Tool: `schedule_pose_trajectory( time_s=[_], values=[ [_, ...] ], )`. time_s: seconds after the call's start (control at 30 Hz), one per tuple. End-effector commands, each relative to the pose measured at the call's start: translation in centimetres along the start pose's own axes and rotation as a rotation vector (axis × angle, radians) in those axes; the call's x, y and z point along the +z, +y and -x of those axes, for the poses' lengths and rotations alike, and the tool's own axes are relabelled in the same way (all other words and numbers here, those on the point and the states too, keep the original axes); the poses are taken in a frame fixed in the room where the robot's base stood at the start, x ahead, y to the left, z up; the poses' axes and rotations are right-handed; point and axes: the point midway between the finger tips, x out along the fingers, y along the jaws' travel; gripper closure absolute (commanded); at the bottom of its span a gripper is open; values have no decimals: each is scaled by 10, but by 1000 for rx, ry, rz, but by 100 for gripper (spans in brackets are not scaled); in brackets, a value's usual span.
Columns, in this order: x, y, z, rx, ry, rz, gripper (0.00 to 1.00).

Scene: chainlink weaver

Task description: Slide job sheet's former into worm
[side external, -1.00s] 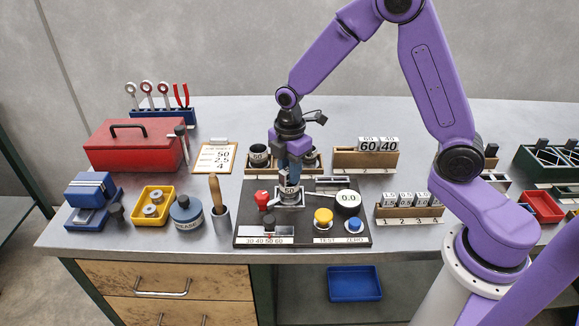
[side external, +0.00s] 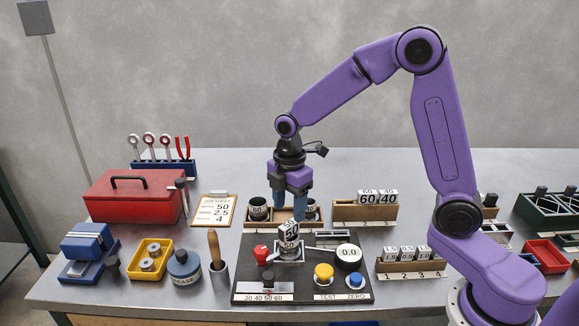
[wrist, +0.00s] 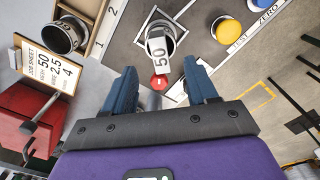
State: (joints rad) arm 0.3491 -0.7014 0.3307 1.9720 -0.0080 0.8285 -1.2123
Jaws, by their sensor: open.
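The former marked 50 (side external: 289,229) stands upright on the dark machine panel, its lower end in the grey, round-mouthed worm (side external: 289,246). In the wrist view the former (wrist: 160,54) shows inside or against the worm's open rim (wrist: 158,28); how deep it sits I cannot tell. My gripper (side external: 290,212) is open and empty, just above the former and apart from it. Its two blue fingers (wrist: 162,84) are spread in the wrist view. The job sheet (side external: 214,210) at the left reads 50, 2.5 and 4.
A wooden rack (side external: 283,215) behind holds dark cups. Another rack (side external: 365,213) holds the 60 and 40 formers (side external: 378,197). A red knob (side external: 262,253), yellow button (side external: 323,273), blue button (side external: 355,281) and 0.0 dial (side external: 348,256) surround the worm.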

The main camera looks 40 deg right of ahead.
Motion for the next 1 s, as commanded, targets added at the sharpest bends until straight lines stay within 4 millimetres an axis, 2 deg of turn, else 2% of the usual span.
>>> schedule_pose_trajectory(
  time_s=[0.03, 0.3, 0.5, 0.7, 1.0],
  values=[
    [0, 1, 12, 6, 2, -1, 42],
    [0, 1, 68, 4, 2, -1, 42],
    [0, 1, 100, 3, 1, 0, 42],
    [0, 0, 113, 1, 0, 0, 42],
    [0, 0, 114, -1, 0, 0, 42]
  ],
)
